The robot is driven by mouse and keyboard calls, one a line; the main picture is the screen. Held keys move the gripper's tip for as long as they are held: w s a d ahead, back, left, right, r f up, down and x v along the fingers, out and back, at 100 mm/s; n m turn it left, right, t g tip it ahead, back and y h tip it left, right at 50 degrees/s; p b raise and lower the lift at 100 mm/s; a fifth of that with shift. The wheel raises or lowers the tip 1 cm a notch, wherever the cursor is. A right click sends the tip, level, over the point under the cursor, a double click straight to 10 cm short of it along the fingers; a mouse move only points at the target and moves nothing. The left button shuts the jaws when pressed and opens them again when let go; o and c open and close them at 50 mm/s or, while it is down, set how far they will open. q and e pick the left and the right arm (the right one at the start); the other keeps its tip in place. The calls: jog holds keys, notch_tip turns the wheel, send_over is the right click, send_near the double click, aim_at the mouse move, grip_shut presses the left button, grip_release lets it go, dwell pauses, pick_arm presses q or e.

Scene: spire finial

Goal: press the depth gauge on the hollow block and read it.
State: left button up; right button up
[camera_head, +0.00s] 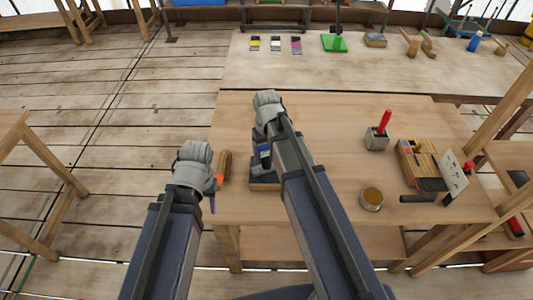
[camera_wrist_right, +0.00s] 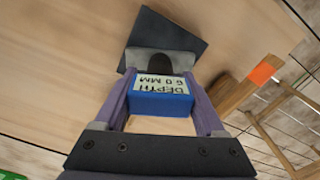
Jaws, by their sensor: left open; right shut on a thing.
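The depth gauge, a blue block with a white display (camera_wrist_right: 160,88), is between the purple fingers of my right gripper (camera_wrist_right: 160,100) in the right wrist view. Its display is upside down and appears to read "DEPTH 60 MM"; a decimal point cannot be made out. A grey rounded plate and a dark flat block (camera_wrist_right: 170,28) lie just beyond it; I cannot tell if they touch. In the head view the gauge (camera_head: 263,150) shows partly beside my right arm, above a dark-topped wooden piece (camera_head: 262,186). Which piece is the hollow block is unclear. My left gripper (camera_head: 212,200) is open and empty near the left table edge.
A wooden handle with an orange band (camera_head: 224,166) is beside my left gripper. A red-handled tool in a grey block (camera_head: 377,137), a round tin (camera_head: 371,199) and a wooden box (camera_head: 415,160) stand to the right. The table middle is clear.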

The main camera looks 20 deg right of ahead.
aim_at(267, 146)
notch_tip(267, 146, up, 5)
jog(key=p, duration=0.5)
jog(key=shift+f, duration=0.1)
dwell(1.0)
jog(key=shift+f+b, duration=2.25)
jog(key=shift+b, duration=0.1)
jog(key=o, duration=1.5)
jog(key=shift+r, duration=0.1)
